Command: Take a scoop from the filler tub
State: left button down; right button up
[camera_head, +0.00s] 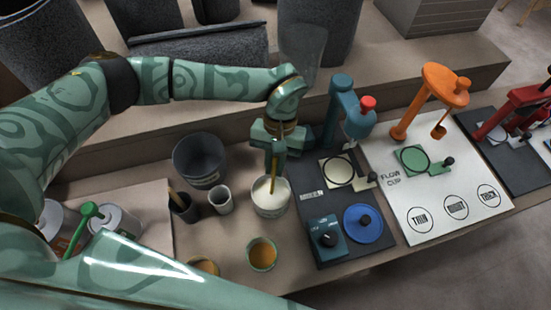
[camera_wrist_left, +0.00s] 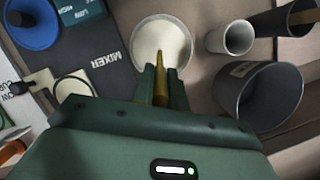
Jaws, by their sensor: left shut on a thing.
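The filler tub (camera_head: 270,211) is a pale round pot with white contents, standing on the bench just left of the dark mixer board. It also shows in the wrist view (camera_wrist_left: 137,47), at the top middle. My left gripper (camera_head: 275,165) is directly above it, pointing down, shut on a thin yellow-brown handle (camera_head: 273,183), which I take for the scoop's. In the wrist view the handle (camera_wrist_left: 160,88) runs from between the fingers over the tub's white contents. Its far end is not distinct, so I cannot tell whether it carries any filler. My right gripper is not in view.
Close left of the tub are a small white cup (camera_head: 221,201), a dark cup with a stick (camera_head: 184,208) and a grey bucket (camera_head: 199,160). A cup of amber contents (camera_head: 262,254) stands in front. The blue mixer (camera_head: 340,110) rises close on the right.

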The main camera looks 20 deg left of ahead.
pick_arm(q)
jog(key=shift+w+d+f, duration=0.1)
jog(key=shift+d+f, duration=0.05)
jog(key=shift+d, duration=0.05)
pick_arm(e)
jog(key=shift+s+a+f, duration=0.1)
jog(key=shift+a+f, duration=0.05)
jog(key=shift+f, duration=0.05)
pick_arm(q)
jog(key=shift+w+d+b, duration=0.1)
jog(key=shift+d+b, duration=0.05)
jog(key=shift+b, duration=0.2)
jog(key=shift+w+d, duration=0.15)
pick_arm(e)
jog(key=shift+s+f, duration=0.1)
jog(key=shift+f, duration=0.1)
